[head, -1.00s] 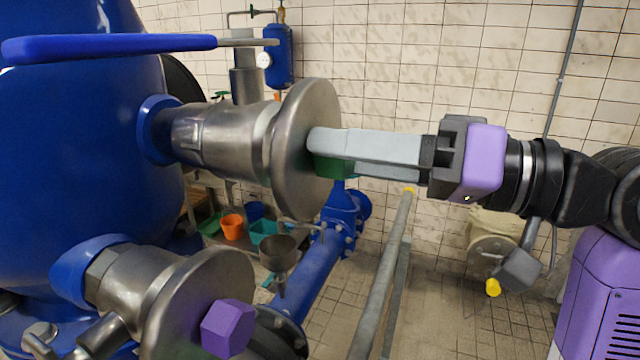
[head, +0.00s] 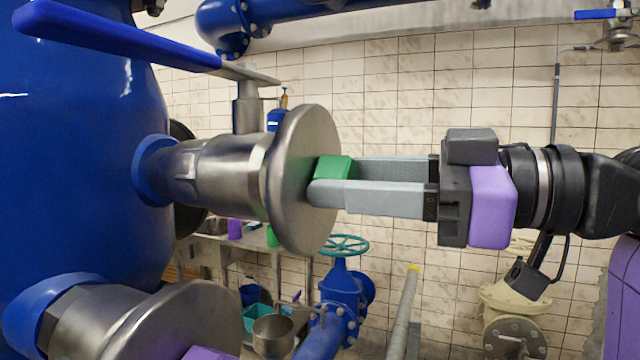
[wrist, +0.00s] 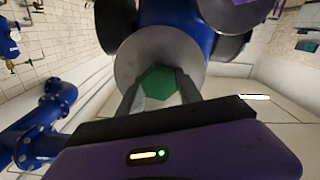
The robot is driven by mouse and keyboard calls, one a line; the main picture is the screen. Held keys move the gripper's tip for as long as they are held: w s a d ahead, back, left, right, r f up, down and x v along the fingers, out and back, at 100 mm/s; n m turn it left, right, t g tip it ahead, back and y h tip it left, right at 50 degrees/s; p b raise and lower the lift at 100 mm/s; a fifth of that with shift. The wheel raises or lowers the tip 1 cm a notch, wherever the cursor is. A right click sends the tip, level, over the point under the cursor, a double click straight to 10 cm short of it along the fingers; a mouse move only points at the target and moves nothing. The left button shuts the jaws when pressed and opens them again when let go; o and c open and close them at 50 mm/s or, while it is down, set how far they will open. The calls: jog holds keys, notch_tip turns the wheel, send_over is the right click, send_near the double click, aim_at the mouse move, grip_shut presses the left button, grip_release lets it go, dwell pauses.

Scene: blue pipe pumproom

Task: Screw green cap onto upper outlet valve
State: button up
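The upper outlet valve (head: 215,170) sticks out of the blue tank, with a round steel flange (head: 300,225) at its end and a long blue lever above. The green hexagonal cap (head: 335,168) sits at the middle of the flange face; it also shows in the wrist view (wrist: 158,82). My gripper (head: 336,180) reaches in from the right, with one grey finger in front of the cap and one behind. In the wrist view the fingers lie against both sides of the cap. The thread and the contact behind the cap are hidden.
A lower valve with a similar steel flange (head: 195,315) and a purple cap (head: 210,353) stands below left. A blue pipe with a teal handwheel (head: 343,245) and a grey rail (head: 402,320) are below my gripper. The tiled wall is behind.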

jog(key=shift+s+a, duration=0.1)
grip_shut()
jog(key=shift+r+m+p, duration=0.2)
jog(key=shift+m+p, duration=0.5)
jog(key=shift+p, duration=0.25)
jog(key=o, duration=0.8)
grip_release()
jog(key=shift+f+b, duration=0.25)
jog(key=shift+b, duration=0.1)
jog(key=shift+o, duration=1.3)
